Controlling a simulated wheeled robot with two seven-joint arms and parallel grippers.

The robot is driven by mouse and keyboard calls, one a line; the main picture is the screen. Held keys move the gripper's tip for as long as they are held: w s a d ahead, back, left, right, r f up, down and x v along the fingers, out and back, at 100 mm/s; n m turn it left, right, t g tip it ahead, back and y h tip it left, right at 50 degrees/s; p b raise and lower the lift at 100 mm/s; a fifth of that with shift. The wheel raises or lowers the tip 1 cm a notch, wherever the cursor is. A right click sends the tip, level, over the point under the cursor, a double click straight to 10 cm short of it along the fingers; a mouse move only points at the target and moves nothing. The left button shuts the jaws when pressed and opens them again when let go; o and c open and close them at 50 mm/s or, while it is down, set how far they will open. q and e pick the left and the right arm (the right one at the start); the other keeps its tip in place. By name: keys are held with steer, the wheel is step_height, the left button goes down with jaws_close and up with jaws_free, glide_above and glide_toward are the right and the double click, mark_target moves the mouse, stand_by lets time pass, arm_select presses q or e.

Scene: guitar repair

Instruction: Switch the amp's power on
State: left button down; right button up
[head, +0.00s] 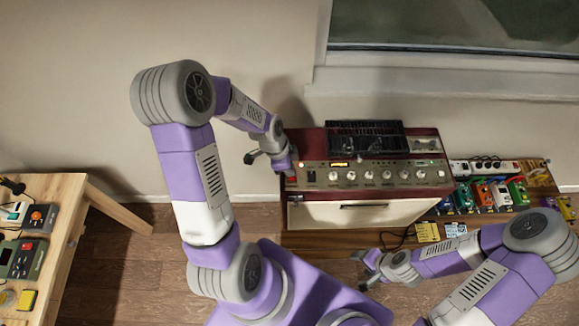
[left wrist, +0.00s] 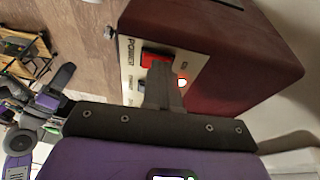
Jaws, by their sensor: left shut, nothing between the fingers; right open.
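The amp (head: 370,212) is a dark red box with a beige control panel and a row of knobs, standing against the wall in the head view. Its left end shows in the left wrist view (left wrist: 225,50). My left gripper (head: 287,170) is shut and empty at the panel's left end. Its fingertips (left wrist: 160,70) overlap the switch's lower edge in the wrist view; I cannot tell if they touch. My right gripper (head: 366,270) is open and empty, in front of the amp.
A black rack-like unit (head: 366,137) sits on top of the amp. Several colored pedals (head: 490,193) and a power strip stand to the right. A wooden bench (head: 65,190) with devices stands at the far left.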

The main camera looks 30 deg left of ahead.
arm_select(q)
steer(key=shift+s+d, duration=0.35)
steer(key=shift+s, duration=0.2)
steer(key=shift+r, duration=0.1)
steer(key=r+p, duration=0.3)
steer(key=r, duration=0.1)
steer(key=shift+w+r, duration=0.2)
steer(key=w+v, duration=0.1)
steer(key=v, duration=0.8)
steer(key=shift+s+a+b, duration=0.2)
steer(key=shift+a+b, duration=0.15)
steer(key=shift+a, duration=0.1)
steer(key=shift+r, duration=0.1)
